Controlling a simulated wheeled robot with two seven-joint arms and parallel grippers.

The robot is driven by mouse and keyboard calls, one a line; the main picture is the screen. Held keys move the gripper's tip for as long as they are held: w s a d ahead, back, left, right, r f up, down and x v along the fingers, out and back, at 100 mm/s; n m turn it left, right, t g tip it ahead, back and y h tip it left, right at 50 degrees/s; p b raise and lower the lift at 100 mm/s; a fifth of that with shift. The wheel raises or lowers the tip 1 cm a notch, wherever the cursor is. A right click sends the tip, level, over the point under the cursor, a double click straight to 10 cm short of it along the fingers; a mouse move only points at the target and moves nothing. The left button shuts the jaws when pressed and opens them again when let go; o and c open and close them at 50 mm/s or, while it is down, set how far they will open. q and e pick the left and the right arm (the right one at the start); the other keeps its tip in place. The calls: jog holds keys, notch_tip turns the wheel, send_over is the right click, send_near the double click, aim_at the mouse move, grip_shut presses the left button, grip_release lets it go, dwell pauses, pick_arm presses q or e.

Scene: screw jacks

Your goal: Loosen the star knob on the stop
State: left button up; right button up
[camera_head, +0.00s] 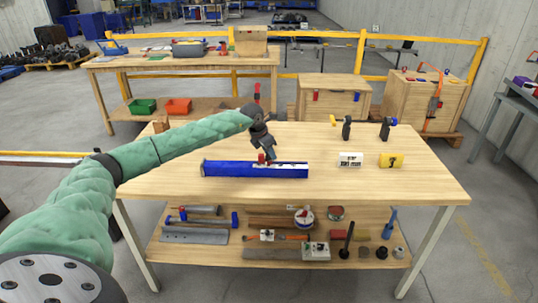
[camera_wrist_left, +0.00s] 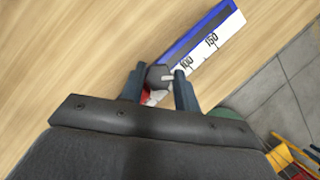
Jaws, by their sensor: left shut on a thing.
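A blue rail (camera_head: 230,169) with a white scale lies on the tabletop, and its scale end also shows in the left wrist view (camera_wrist_left: 207,42). A small red stop (camera_head: 262,158) sits on the rail near its middle, and a bit of its red shows in the wrist view (camera_wrist_left: 146,97). My left gripper (camera_head: 268,152) reaches down over the stop. In the wrist view its two fingers (camera_wrist_left: 160,88) are shut on the dark star knob (camera_wrist_left: 159,76). The gripper's palm hides much of the stop below.
On the wooden table (camera_head: 400,188), a white block (camera_head: 350,159) and a yellow block (camera_head: 391,160) stand right of the rail. Two dark clamps (camera_head: 347,128) (camera_head: 386,129) are behind them. The lower shelf (camera_head: 190,254) holds several tools and parts. The front tabletop is clear.

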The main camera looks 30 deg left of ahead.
jog(key=shift+r, duration=0.2)
pick_arm(q)
jog(key=shift+n, duration=0.3)
pick_arm(e)
jog(key=shift+a, duration=0.1)
pick_arm(q)
jog(key=o, duration=1)
jog(key=shift+c, duration=0.2)
pick_arm(e)
jog(key=shift+s+f, duration=0.1)
pick_arm(q)
jog(key=shift+r, duration=0.1)
jog(key=b+v, duration=0.2)
jog(key=v, duration=0.5)
jog(key=shift+s+r, duration=0.15)
jog(key=shift+r, duration=0.15)
pick_arm(e)
jog(key=shift+t+y, duration=0.3)
jog(key=shift+y, duration=0.1)
jog(key=a+f, duration=0.1)
jog(key=w+a+f, duration=0.1)
jog(key=f, duration=0.1)
jog(key=shift+w+a+f, duration=0.2)
